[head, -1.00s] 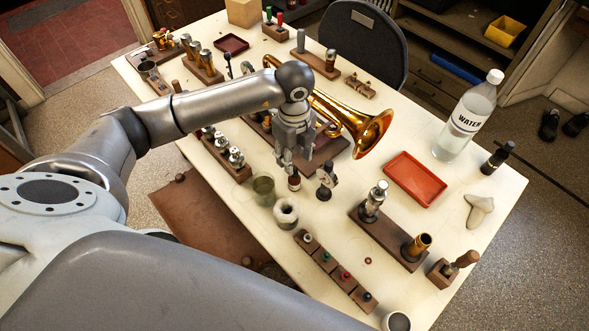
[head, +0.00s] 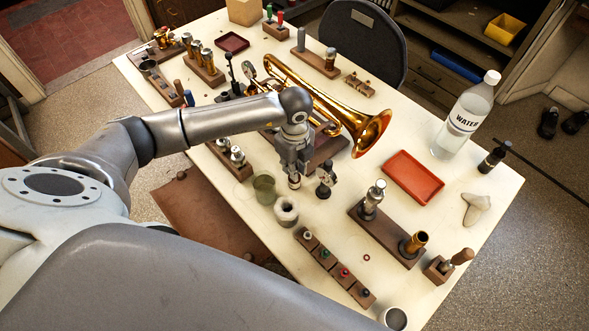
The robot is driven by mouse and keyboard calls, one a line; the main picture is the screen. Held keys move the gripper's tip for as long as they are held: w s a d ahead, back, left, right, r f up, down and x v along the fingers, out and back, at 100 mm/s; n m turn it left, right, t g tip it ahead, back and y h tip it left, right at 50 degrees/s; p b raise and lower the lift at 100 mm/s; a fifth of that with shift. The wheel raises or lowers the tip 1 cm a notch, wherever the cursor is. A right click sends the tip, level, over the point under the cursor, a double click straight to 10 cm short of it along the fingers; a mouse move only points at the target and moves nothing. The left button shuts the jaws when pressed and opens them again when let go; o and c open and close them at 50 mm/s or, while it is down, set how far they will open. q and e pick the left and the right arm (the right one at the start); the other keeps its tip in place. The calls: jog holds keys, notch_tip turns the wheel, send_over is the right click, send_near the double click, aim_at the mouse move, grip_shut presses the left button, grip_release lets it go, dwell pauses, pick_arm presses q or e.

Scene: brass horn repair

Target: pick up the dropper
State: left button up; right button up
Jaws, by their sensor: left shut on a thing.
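My left gripper (head: 295,172) points straight down over the table, just behind the round white jar, and is shut on the dropper. Its fingers hide nearly all of the dropper. Right under the fingertips a small brown and pale piece (head: 295,183) shows, which looks like the small dark bottle or the dropper's lower part. I cannot tell whether the dropper is still in contact with the bottle. My right gripper is not in view.
The brass horn (head: 335,98) lies behind. A red tray (head: 413,178) and water bottle (head: 466,118) are to the right.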

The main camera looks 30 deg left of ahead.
pick_arm(q)
jog(key=shift+r, duration=0.15)
jog(key=shift+c, duration=0.2)
notch_tip(320, 180, up, 9)
jog(key=shift+r+b, duration=0.1)
jog(key=shift+b, duration=0.85)
jog(key=shift+r, duration=0.3)
